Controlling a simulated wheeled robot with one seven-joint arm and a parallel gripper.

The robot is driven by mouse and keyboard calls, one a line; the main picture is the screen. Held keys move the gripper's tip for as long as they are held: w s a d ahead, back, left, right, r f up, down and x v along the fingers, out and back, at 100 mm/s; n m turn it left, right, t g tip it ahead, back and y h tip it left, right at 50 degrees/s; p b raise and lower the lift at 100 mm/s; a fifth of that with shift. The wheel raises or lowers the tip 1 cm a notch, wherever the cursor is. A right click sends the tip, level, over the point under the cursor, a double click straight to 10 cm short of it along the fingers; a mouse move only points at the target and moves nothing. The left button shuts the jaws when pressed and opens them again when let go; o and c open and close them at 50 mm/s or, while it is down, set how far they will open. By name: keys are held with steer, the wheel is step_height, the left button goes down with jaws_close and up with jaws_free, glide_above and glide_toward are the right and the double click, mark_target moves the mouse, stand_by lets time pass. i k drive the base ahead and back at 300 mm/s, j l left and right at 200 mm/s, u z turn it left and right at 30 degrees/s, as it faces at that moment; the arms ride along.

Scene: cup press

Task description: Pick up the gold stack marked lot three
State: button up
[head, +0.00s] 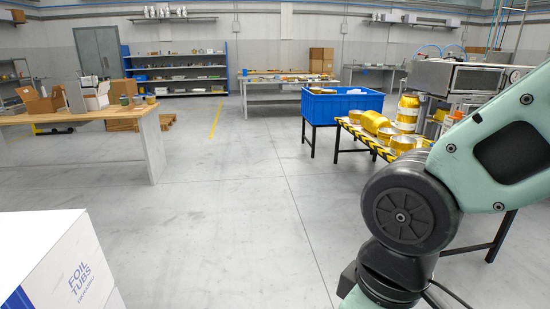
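Several gold items sit on a table with a yellow-and-black striped edge (368,142) at the right, beyond my arm. A tall gold stack (407,112) stands upright towards the back. A gold piece (375,121) seems to lie on its side in front of it, and a shallow gold item (401,143) is nearer my arm. No lot marking is legible, so I cannot tell which is lot three. My arm covers part of the table's right side. My gripper is out of view.
A blue crate (341,107) on a stand adjoins the striped table on the left. A metal machine (454,76) stands behind it. A white box marked "FOIL TUBS" (75,255) is near at lower left. A wooden table (110,115) stands left. The middle floor is clear.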

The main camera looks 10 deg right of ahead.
mark_target(384, 134)
steer(key=i+z, duration=0.1)
steer(key=i, duration=0.9)
steer(key=i+j+z, duration=0.1)
steer(key=i, duration=0.9)
steer(key=i+l+z, duration=0.1)
steer(key=i+z, duration=0.2)
steer(key=i, duration=0.75)
steer(key=i+j+z, duration=0.15)
steer(key=i+z, duration=0.15)
steer(key=i, duration=0.7)
steer(key=i+l+u, duration=0.1)
steer(key=i+u, duration=0.15)
steer(key=i, duration=1.05)
steer(key=i+l+z, duration=0.1)
steer(key=i+z, duration=0.6)
steer(key=i, duration=0.15)
steer(key=i+l+z, duration=0.1)
steer(key=i+z, duration=0.15)
steer(key=i, duration=0.1)
